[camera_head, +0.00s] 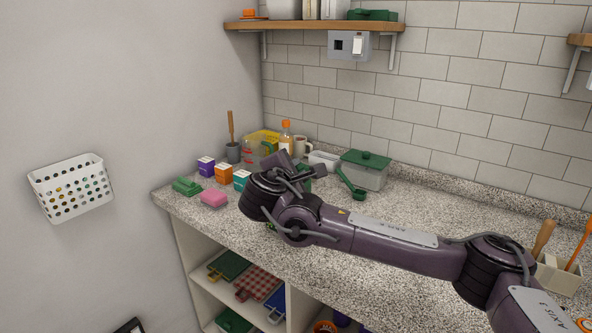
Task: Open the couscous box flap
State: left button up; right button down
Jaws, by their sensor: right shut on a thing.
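My right gripper (297,172) is over the back left part of the counter, with its wrist in front of it. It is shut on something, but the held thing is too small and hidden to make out. No label can be read, so I cannot tell which box is the couscous box, and no flap shows clearly. My left gripper is not in view.
A green block (187,186) and a pink block (213,198) lie near the left edge. The counter (420,205) is clear behind my arm.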

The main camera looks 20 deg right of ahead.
jog(key=w+a+n+g+h+p, duration=0.3)
jog(key=w+a+n+g+h, duration=0.1)
jog(key=n, duration=0.8)
jog(key=shift+w+a+g, duration=0.25)
jog(key=shift+w+g, duration=0.55)
jog(key=shift+g, duration=0.6)
dwell(0.3)
jog(key=c, duration=1.4)
grip_release()
jog(key=shift+w, duration=0.1)
